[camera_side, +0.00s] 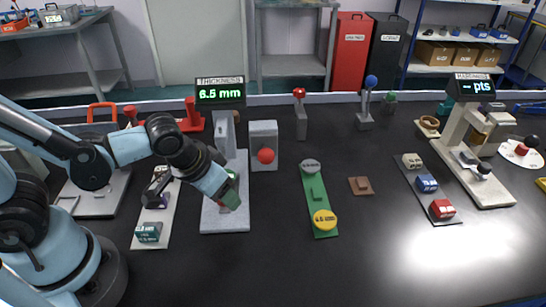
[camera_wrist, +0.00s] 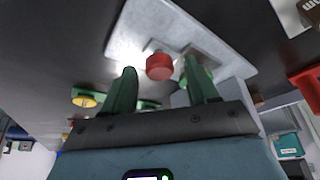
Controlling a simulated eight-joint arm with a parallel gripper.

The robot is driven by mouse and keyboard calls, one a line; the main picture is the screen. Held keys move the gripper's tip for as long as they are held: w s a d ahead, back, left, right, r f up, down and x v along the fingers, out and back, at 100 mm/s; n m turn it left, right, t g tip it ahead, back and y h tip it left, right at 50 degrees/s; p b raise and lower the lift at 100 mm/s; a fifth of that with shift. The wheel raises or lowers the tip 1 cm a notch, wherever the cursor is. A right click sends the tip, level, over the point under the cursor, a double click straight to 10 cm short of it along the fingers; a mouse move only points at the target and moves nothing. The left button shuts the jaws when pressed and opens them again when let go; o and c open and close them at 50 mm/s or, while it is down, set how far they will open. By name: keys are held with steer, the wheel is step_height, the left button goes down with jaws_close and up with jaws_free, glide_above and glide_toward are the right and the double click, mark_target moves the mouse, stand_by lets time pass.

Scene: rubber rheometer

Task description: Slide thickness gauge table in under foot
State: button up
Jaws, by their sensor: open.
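The thickness gauge (camera_side: 238,165) stands left of centre in the side view, with a grey base plate and a display reading 6.5 mm. My gripper (camera_side: 232,197) is low over the front of that plate and hides part of it. In the wrist view my gripper (camera_wrist: 164,88) is open, with two green fingers apart. A red knob (camera_wrist: 160,66) on a small grey block shows beyond and between the fingertips, over the pale plate (camera_wrist: 150,25). Nothing is held.
A grey block with a red ball (camera_side: 265,156) stands close right of the gauge. A green strip (camera_side: 314,190) with grey and yellow discs lies further right. A narrow tray with a teal block (camera_side: 148,232) lies left. The hardness tester (camera_side: 468,150) is far right. The front table is clear.

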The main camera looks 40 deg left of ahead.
stand_by(0.3)
jaws_close()
steer(key=shift+w+a, duration=1.4)
steer(key=shift+w, duration=0.05)
jaws_free()
steer(key=shift+s, duration=0.1)
steer(key=v, duration=1.2)
steer(key=shift+w+a+f+t, duration=0.2)
steer(key=shift+w+a+t, duration=0.5)
steer(key=shift+a, duration=0.3)
steer(key=shift+w+a+f+t, duration=0.2)
steer(key=shift+w+a+t, duration=0.4)
steer(key=shift+w+a, duration=0.35)
